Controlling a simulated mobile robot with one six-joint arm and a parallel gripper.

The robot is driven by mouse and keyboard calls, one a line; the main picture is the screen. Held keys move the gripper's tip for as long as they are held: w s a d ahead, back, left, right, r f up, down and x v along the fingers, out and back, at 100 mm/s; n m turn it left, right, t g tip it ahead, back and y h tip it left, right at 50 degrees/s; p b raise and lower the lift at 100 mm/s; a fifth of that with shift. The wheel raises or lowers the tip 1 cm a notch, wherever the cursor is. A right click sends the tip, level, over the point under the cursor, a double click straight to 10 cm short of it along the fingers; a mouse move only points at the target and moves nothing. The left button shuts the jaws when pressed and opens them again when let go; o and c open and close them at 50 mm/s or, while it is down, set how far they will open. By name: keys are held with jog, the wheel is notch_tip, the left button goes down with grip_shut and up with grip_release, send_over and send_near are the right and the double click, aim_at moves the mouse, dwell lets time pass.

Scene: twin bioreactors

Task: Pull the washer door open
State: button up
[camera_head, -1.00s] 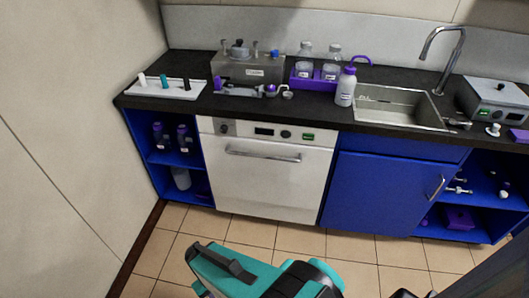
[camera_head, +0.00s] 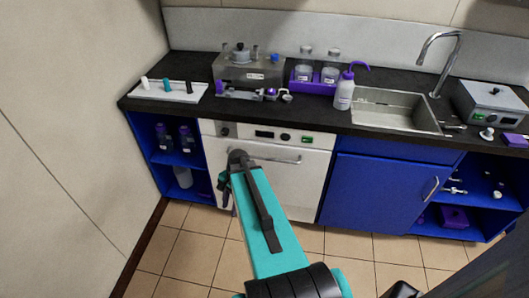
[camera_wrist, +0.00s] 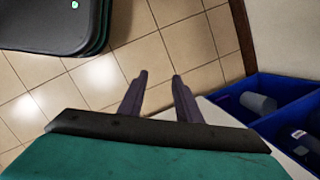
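The washer door (camera_head: 300,190) is the white front panel under the counter. It looks shut, below a strip with a display. Its horizontal bar handle (camera_head: 285,161) runs along the top; my arm hides the left part of it. My gripper (camera_head: 224,190) is in front of the left side of the door in the head view, partly hidden by my arm. In the wrist view my gripper (camera_wrist: 158,80) points down, its two fingers apart with nothing between them. A white surface beside the fingers appears to be the washer. The handle is not visible there.
A blue open shelf (camera_head: 153,160) with bottles stands left of the washer, and a blue cabinet (camera_head: 380,190) right of it. The dark counter (camera_head: 400,127) above carries lab equipment and a sink (camera_head: 395,112). The tiled floor (camera_head: 190,245) in front is clear.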

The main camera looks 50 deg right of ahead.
jog(key=d+r+m+t+p, duration=0.2)
jog(key=d+r+m, duration=0.4)
jog(key=d+r, duration=0.6)
notch_tip(320, 180, up, 10)
jog(key=m+t+h+p, duration=0.1)
jog(key=m+t+h, duration=0.1)
jog(key=m, duration=0.3)
send_over(264, 158)
jog(key=s, duration=0.6)
jog(key=shift+w+d, duration=0.1)
jog(key=shift+d, duration=0.25)
jog(key=shift+f, duration=0.1)
jog(key=shift+p+x, duration=1.35)
jog(key=shift+x, duration=5.5)
jog(key=shift+w, duration=0.15)
grip_shut()
